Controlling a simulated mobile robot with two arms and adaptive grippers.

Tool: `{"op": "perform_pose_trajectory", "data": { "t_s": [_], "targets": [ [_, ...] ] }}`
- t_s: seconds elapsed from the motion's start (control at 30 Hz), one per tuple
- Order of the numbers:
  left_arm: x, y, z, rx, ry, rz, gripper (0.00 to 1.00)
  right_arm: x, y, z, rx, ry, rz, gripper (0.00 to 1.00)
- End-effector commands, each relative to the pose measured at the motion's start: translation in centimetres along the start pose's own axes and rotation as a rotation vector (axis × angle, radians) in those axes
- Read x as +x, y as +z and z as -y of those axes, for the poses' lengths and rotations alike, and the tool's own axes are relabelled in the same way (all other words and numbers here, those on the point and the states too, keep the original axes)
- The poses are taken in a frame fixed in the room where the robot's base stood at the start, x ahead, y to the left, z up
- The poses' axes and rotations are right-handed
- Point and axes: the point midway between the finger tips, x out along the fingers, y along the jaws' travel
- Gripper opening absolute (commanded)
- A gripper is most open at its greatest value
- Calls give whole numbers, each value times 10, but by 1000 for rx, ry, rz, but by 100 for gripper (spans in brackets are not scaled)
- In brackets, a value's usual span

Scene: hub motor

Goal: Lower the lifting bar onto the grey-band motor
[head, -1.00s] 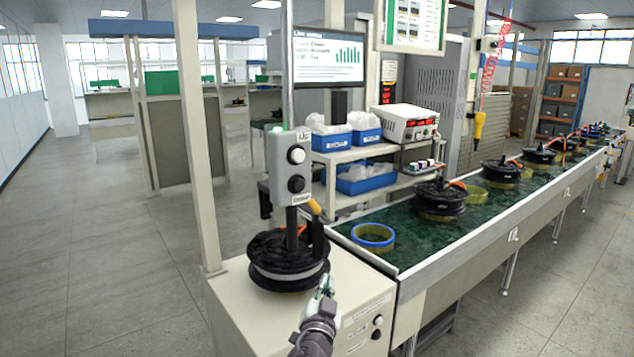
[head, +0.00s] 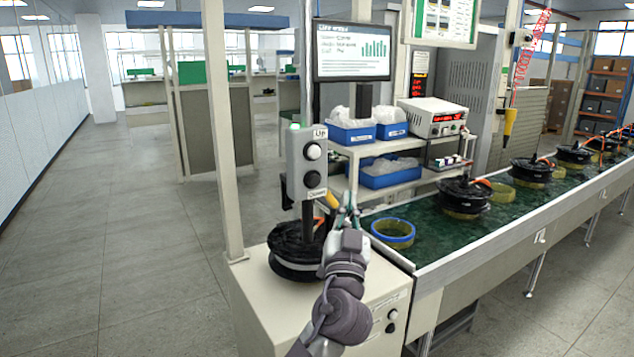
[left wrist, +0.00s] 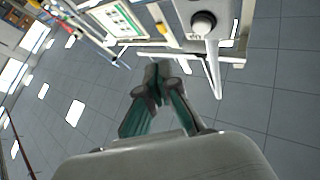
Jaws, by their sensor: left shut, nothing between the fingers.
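The grey-band motor (head: 292,268), a black reel-like hub with a pale grey band, sits on a cream cabinet. A dark upright bar (head: 307,222), which looks like the lifting bar, stands over the motor's middle; I cannot tell whether it touches. Above it is a grey control box (head: 295,165) with a white button (head: 313,152) labelled Up and a black button (head: 312,180) labelled Down. My left gripper (head: 346,199) is shut and empty, right of the bar and below the buttons. My right gripper is not in view.
The cream cabinet (head: 262,310) carries the motor. A green conveyor (head: 440,228) with a blue-rimmed ring (head: 393,232) and several black motors runs to the right. A shelf with blue bins (head: 390,175) stands behind. A cream post (head: 222,130) rises left of the box.

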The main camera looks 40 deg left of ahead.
Motion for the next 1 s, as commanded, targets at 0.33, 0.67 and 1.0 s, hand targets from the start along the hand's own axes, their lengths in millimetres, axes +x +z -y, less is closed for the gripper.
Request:
{"op": "perform_pose_trajectory", "data": {
  "t_s": [0.33,0.67,1.0],
  "targets": [
    [20,13,14,6,1,1,0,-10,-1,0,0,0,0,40],
    [49,40,36,2,-1,1,0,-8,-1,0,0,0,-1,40],
    [61,46,44,1,1,2,0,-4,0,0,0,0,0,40]
  ]
}}
